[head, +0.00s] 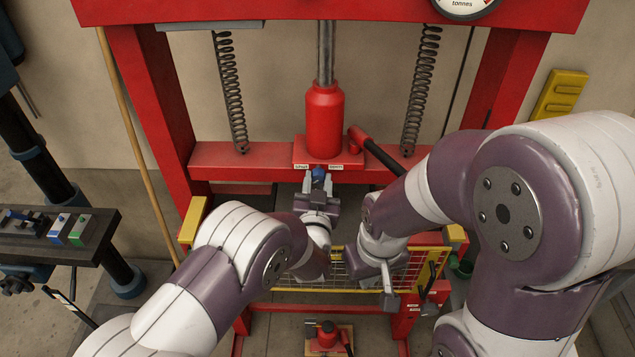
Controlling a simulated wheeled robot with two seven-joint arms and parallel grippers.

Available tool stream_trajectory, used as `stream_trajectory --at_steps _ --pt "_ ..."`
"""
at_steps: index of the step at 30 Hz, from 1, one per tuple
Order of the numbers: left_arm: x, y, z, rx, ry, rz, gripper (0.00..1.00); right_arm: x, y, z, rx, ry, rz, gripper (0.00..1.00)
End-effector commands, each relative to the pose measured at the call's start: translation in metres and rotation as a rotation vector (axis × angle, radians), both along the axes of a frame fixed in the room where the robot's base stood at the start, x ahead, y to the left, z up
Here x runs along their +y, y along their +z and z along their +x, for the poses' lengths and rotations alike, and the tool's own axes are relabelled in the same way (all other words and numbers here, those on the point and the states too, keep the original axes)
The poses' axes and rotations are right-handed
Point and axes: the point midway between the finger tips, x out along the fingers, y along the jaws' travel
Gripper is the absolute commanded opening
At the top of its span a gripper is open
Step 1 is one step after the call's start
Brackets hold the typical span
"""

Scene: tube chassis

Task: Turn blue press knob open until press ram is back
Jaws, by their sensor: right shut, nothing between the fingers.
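The blue press knob (319,173) sits at the front of the press, just below the red cylinder's base. My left gripper (318,184) is at the knob, with its fingers on either side of it, and looks shut on it. The fingers hide part of the knob. The press ram (325,52) is a bare steel rod rising from the red cylinder (324,118); its upper end is hidden by the top beam. My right gripper (389,300) is shut and empty, pointing down in front of the yellow-edged mesh guard.
The red press frame (160,120) has coil springs (228,90) on both sides. A black-handled lever (380,155) sticks out right of the cylinder. The mesh guard (350,270) is below. A dark bench (60,240) with small blocks stands at left.

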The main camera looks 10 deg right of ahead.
Motion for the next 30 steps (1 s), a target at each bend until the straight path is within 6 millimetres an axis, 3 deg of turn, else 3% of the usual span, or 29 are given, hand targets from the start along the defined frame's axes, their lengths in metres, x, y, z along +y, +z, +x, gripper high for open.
stream_trajectory --at_steps 11,30 --pt "0.0 -0.004 0.0 0.023 0.0 -0.083 0.05 0.0 -0.018 0.0 0.0 0.0 0.0 0.0" --pt "-0.001 -0.009 -0.001 0.179 -0.002 -0.629 0.05 0.0 -0.116 0.0 0.0 0.0 0.0 0.0"
